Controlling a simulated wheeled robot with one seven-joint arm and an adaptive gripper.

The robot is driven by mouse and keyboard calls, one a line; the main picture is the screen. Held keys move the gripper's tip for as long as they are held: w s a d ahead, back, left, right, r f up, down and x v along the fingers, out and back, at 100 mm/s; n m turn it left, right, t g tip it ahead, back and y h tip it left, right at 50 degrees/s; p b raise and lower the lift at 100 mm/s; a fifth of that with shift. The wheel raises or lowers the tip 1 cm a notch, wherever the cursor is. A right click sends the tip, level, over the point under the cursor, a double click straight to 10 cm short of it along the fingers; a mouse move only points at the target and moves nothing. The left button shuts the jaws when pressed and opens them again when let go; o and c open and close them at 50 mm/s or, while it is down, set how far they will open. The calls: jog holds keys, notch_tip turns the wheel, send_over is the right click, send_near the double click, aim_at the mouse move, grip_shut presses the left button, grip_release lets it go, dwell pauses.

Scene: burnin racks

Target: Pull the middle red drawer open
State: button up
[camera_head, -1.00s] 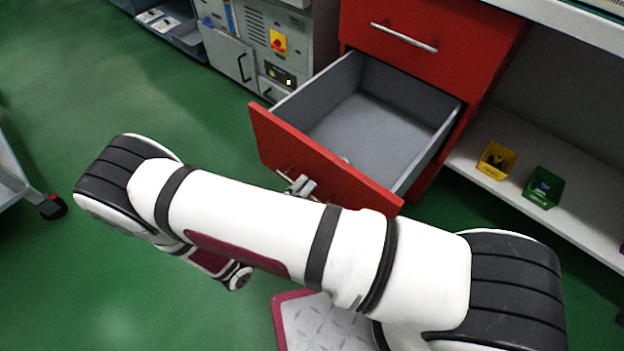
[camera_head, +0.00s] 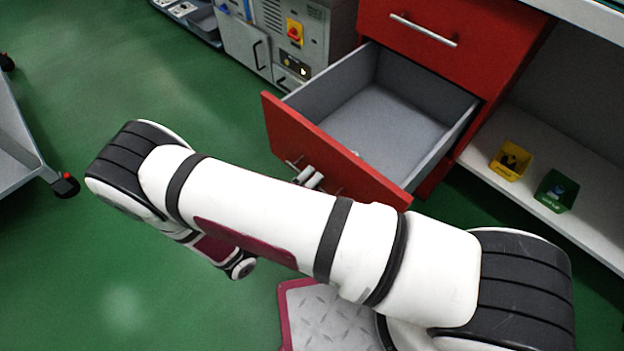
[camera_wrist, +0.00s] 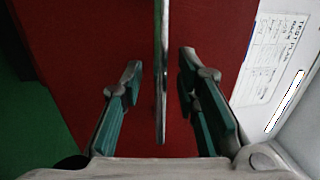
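The red drawer (camera_head: 330,150) stands well out of its cabinet, below a shut red drawer (camera_head: 465,25). Its grey inside (camera_head: 385,115) looks empty apart from a small pale spot near the front. My gripper (camera_wrist: 160,62) is at its front, partly hidden behind my arm in the head view. In the wrist view the silver bar handle (camera_wrist: 160,110) runs between my two fingers, against the red front (camera_wrist: 85,35). A gap shows on both sides of the bar, so the fingers are open around it and apart from it.
A yellow bin (camera_head: 511,160) and a green bin (camera_head: 556,191) sit on the white shelf at the right. A grey machine (camera_head: 275,40) stands left of the drawers. A wheeled cart (camera_head: 20,150) is at the far left. Green floor between is free.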

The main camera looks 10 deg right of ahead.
jog(key=v, duration=1.1)
jog(key=shift+s+a+f, duration=0.1)
